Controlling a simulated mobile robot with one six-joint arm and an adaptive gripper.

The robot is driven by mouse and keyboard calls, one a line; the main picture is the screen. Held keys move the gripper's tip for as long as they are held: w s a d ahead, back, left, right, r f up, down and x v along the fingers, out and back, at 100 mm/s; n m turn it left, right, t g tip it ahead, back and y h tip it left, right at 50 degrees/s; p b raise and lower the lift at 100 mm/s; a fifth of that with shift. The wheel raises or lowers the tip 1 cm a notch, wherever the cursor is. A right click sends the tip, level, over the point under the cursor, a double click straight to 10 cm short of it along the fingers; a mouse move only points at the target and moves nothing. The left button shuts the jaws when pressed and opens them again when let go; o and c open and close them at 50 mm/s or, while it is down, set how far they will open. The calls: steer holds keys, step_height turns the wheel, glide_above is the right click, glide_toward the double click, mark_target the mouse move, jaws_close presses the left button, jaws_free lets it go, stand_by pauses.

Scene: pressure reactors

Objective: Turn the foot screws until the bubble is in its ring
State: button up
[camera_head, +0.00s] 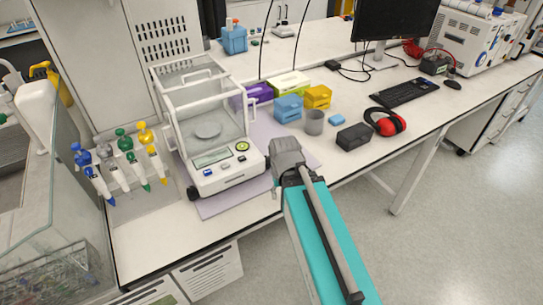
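The analytical balance (216,181), white with a clear glass draft shield, stands on a pale purple mat (215,207) on the bench. A round green level with a dark ring (242,146) sits on its front panel, right of the display. The bubble's place in it is too small to tell. A black foot screw (193,193) shows at the balance's front left corner. The front right foot is mostly hidden by my gripper (280,172), which is low beside that corner. I cannot tell whether it touches the foot, and its fingers are not clear.
Pipettes (127,150) hang on a stand left of the balance. To the right are blue and yellow boxes (289,108), a grey cup (314,122), a black box (353,137) and red ear muffs (386,122). The bench front edge runs close below the balance.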

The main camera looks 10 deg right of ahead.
steer(key=shift+o, duration=0.3)
